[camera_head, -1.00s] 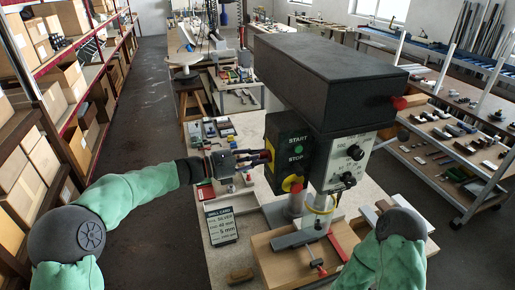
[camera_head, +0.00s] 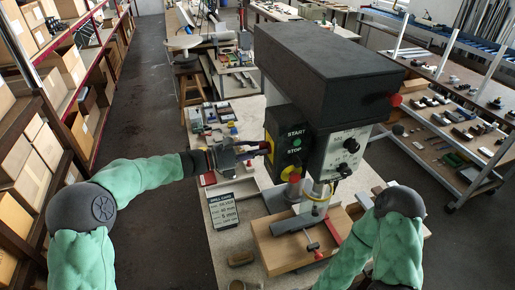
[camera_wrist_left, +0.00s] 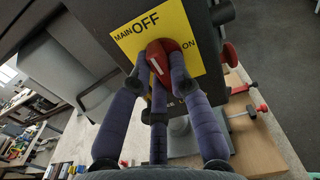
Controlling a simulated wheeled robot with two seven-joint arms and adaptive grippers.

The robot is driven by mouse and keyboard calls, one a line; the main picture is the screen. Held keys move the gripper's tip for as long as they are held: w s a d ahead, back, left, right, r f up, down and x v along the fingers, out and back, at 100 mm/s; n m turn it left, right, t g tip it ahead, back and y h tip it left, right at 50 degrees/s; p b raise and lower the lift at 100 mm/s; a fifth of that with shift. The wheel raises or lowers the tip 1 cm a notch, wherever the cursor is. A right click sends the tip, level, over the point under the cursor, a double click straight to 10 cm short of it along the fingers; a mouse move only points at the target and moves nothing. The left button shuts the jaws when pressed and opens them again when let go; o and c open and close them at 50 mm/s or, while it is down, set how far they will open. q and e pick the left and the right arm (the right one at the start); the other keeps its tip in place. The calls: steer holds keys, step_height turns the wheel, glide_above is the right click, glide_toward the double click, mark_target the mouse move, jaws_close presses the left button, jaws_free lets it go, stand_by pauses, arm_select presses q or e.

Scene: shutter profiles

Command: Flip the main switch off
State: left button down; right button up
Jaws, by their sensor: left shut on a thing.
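The main switch is a red knob (camera_wrist_left: 165,60) with a white line, on a yellow plate (camera_wrist_left: 126,44) marked MAIN, OFF and ON in the left wrist view. The plate is on the side of the dark drill press head (camera_head: 320,75). My left gripper (camera_head: 264,149) reaches it from the left; in the left wrist view its dark blue fingers (camera_wrist_left: 165,80) are closed around the red knob. The white line slants toward the upper left there; the fingers hide part of the knob, so its exact setting is hard to tell. My right gripper is out of view.
The drill press front has a green start button (camera_head: 297,142) and a stop button (camera_head: 293,167). A drill card (camera_head: 223,210) stands on the bench below my left arm. A wooden board with a red-handled clamp (camera_head: 315,250) lies under the drill. Shelves line the left aisle.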

arm_select(q)
steer(key=c, duration=1.1)
jaws_free()
steer(key=shift+c, duration=0.2)
steer(key=shift+a, duration=0.15)
steer(key=v, duration=1.1)
steer(key=shift+a, duration=0.35)
steer(key=shift+s, duration=0.15)
